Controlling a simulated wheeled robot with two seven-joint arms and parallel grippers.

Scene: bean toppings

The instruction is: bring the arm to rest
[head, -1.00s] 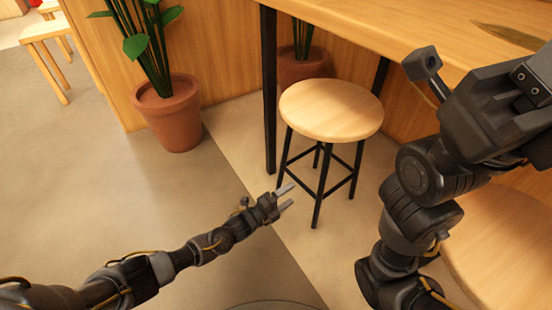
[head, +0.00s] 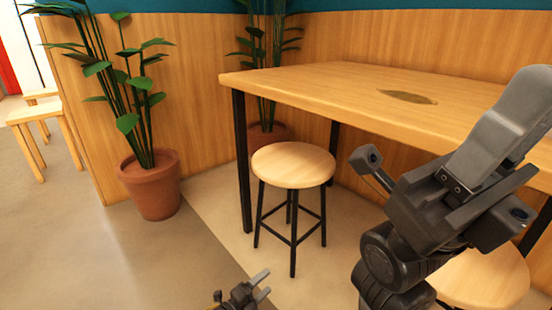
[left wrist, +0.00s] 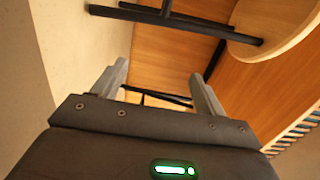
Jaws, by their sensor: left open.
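My left gripper (head: 265,283) shows at the bottom edge of the head view, low over the floor in front of the wooden stool (head: 293,165). Its two grey fingers are apart. In the left wrist view the gripper (left wrist: 161,82) is also open, with nothing between its fingers but background. My right arm (head: 440,215) is folded up at the right side of the head view, in front of the table.
A second round seat (head: 485,278) is at the lower right, partly behind my right arm. A potted plant (head: 150,190) stands at the left by a wooden partition.

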